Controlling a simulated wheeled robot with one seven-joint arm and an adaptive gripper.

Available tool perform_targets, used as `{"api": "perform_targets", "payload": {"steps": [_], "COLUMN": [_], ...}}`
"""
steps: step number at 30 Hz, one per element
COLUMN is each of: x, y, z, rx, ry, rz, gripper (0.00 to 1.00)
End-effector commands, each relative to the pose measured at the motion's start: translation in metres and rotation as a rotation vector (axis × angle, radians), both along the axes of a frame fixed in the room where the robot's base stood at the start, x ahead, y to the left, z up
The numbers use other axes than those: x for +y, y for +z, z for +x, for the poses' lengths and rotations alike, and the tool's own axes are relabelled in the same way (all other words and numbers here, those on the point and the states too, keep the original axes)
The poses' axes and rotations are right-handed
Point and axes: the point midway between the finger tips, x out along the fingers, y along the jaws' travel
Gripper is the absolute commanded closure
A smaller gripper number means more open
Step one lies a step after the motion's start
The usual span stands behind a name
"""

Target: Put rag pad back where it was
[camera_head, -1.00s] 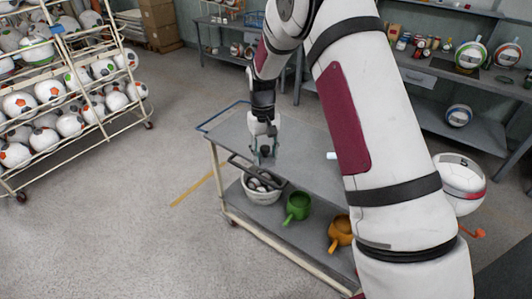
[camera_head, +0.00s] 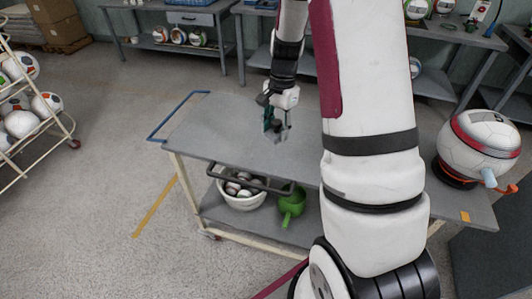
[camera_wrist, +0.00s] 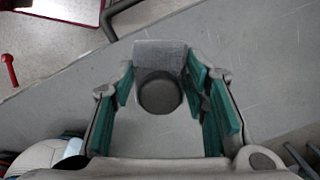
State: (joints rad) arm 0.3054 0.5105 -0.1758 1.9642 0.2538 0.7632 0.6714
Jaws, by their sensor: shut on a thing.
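The rag pad (camera_wrist: 160,55) is a grey cloth-like block with a dark round knob, seen in the wrist view between the green fingers. My gripper (camera_wrist: 163,90) is shut on it. In the head view my gripper (camera_head: 277,128) points down over the grey top of the cart (camera_head: 215,125). The pad is small and dark there, and I cannot tell whether it touches the top.
A ball press with a white and red ball (camera_head: 480,138) stands at the right end of the cart. A ball rack (camera_head: 35,120) stands left. The cart's left top is clear.

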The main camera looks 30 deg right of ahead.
Motion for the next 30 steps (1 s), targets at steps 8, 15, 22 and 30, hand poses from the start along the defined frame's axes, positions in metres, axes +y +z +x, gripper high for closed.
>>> {"api": "perform_targets", "payload": {"steps": [8, 15, 22, 30], "x": [-0.056, -0.074, -0.073, -0.058], "y": [-0.052, -0.073, -0.078, -0.084], "z": [-0.049, -0.082, -0.073, -0.009], "rx": [-0.003, -0.001, 0.000, 0.001], "ry": [-0.705, -1.078, -1.157, -1.152], "rz": [-0.003, -0.006, -0.007, -0.007], "gripper": [0.85, 0.85, 0.85, 0.85]}}
